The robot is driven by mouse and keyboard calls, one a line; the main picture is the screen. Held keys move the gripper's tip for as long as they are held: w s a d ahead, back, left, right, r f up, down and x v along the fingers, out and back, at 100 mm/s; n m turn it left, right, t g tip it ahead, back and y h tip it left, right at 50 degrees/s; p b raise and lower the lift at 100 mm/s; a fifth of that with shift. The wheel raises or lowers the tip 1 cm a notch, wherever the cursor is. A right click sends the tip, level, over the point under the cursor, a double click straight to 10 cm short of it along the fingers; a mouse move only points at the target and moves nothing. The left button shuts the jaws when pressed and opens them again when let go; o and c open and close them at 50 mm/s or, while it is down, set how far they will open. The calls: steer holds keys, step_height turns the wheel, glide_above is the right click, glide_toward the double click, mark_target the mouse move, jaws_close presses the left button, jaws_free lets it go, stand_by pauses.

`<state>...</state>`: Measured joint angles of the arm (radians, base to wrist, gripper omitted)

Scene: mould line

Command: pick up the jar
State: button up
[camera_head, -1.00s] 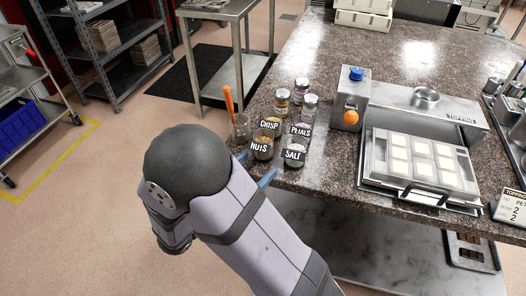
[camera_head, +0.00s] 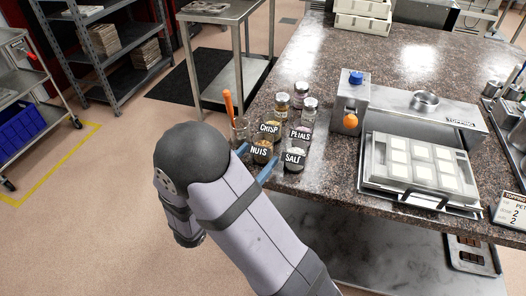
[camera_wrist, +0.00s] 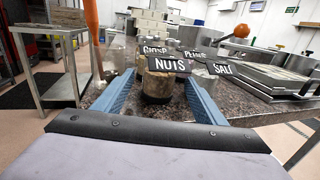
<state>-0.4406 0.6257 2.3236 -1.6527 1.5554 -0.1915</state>
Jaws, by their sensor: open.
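Several small labelled glass jars stand together at the counter's left edge. The NUTS jar (camera_head: 261,153) is at the front, with brown contents; in the wrist view the NUTS jar (camera_wrist: 157,86) is in the middle. The SALT jar (camera_head: 294,158) stands to its right. The CRISP jar (camera_head: 270,129) and PETALS jar (camera_head: 301,133) stand behind. My gripper (camera_head: 256,161) is open. In the wrist view its blue fingers (camera_wrist: 158,90) reach forward on either side of the NUTS jar, with gaps visible. The task does not name which jar.
A glass with an orange-handled tool (camera_head: 228,104) stands left of the jars. A metal topping machine (camera_head: 352,104) with an orange knob and a tray of white moulds (camera_head: 420,165) are to the right. A steel side table (camera_head: 225,45) is behind left.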

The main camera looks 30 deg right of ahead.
steer(key=shift+p+x, duration=0.35)
steer(key=shift+x, duration=1.5)
steer(key=c, duration=1.2)
steer(key=shift+r, duration=0.1)
